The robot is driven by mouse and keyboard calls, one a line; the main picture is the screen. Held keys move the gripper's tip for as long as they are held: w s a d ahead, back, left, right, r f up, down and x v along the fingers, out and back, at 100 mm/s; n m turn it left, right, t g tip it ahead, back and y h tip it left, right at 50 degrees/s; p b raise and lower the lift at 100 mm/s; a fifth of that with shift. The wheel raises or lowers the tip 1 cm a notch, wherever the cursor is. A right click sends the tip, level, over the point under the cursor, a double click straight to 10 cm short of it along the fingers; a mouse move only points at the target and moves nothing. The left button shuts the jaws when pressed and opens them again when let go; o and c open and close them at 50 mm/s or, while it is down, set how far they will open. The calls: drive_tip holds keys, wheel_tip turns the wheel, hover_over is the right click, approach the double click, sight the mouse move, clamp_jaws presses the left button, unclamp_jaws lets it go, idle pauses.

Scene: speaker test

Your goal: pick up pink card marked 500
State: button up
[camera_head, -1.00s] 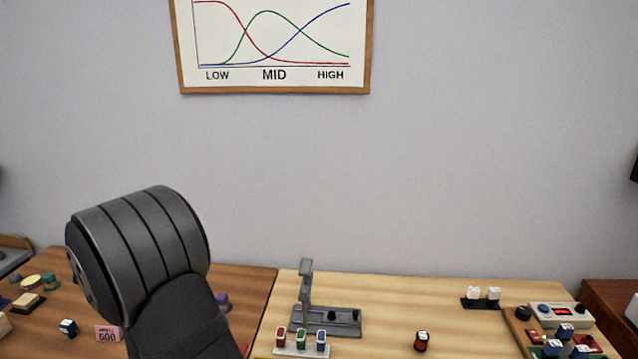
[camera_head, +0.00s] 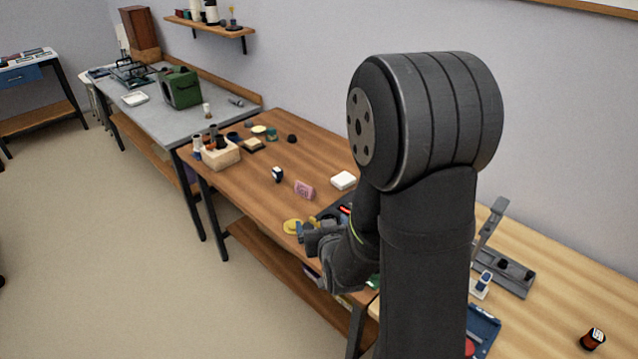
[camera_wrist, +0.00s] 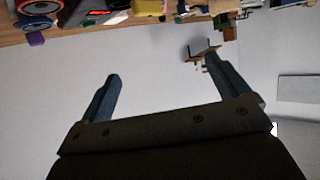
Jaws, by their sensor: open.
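The pink card marked 500 (camera_head: 304,190) stands on the brown wooden table in the head view, near the table's middle. A small white-topped dark block stands to its left and a white box to its right. My gripper (camera_head: 303,230) is partly seen in the head view, low at the table's front edge, nearer the camera than the card and apart from it. In the wrist view my gripper (camera_wrist: 167,78) shows two blue-grey fingers spread wide with nothing between them. I cannot make out the card in the wrist view.
A grey bench with a green box (camera_head: 181,87) stands beyond. My arm hides part of the tables.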

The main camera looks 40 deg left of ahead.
wheel_tip(320, 180, up, 8)
drive_tip(key=m+g+h, duration=0.3)
drive_tip(key=m+h, duration=0.6)
drive_tip(key=h, duration=0.2)
hover_over(304, 185)
drive_tip(key=s, duration=0.2)
wheel_tip(304, 185, down, 15)
drive_tip(key=shift+s+f, duration=0.1)
drive_tip(key=shift+s, duration=0.05)
drive_tip(key=shift+x, duration=3.1)
drive_tip(key=shift+d, duration=0.1)
drive_tip(key=c, duration=1)
